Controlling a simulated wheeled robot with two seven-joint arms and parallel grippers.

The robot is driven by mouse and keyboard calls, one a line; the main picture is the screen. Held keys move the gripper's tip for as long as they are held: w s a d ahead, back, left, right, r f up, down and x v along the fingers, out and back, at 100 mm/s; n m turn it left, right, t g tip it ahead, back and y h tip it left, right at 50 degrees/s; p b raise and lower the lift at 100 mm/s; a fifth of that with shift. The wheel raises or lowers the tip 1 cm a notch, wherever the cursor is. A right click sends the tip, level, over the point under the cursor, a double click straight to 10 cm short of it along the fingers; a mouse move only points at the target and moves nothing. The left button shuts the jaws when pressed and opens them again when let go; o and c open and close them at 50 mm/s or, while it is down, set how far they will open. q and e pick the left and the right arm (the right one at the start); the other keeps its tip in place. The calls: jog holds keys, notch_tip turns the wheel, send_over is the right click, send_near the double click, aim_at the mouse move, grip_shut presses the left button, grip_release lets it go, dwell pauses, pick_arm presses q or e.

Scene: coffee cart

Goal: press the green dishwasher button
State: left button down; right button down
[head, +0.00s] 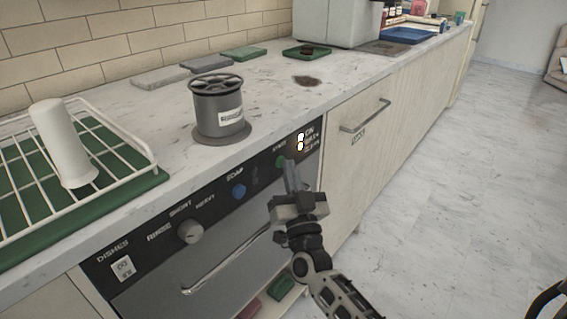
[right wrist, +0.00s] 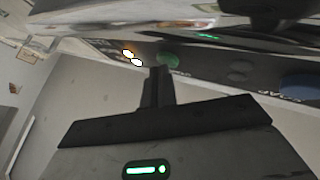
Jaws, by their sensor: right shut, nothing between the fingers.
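The green button (head: 281,162) sits on the black control panel of the dishwasher (head: 225,255), near the panel's right end. It also shows in the right wrist view (right wrist: 168,60), at the tip of my gripper. My right gripper (head: 291,165) is shut and empty. Its fingertips are very close to the green button, just below and beside it; I cannot tell whether they touch. A blue button (head: 238,191) marked soap and a grey knob (head: 191,232) lie farther left on the panel. Two lit lamps (head: 300,142) glow right of the green button. My left gripper is out of view.
The counter above holds a grey cylindrical holder (head: 218,110) and a white dish rack (head: 30,205) with a white cup (head: 62,145). A dishwasher handle (head: 225,262) juts out below the panel.

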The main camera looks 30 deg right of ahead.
dwell(0.4)
jog(key=shift+s+d+p, duration=0.3)
jog(key=shift+s+p, duration=0.15)
jog(key=shift+s, duration=0.3)
jog(key=s, duration=0.1)
jog(key=s+d+p, duration=0.1)
jog(key=s, duration=0.1)
jog(key=s+d+p, duration=0.1)
jog(key=shift+s, duration=0.3)
jog(key=shift+a, duration=0.15)
dwell(0.5)
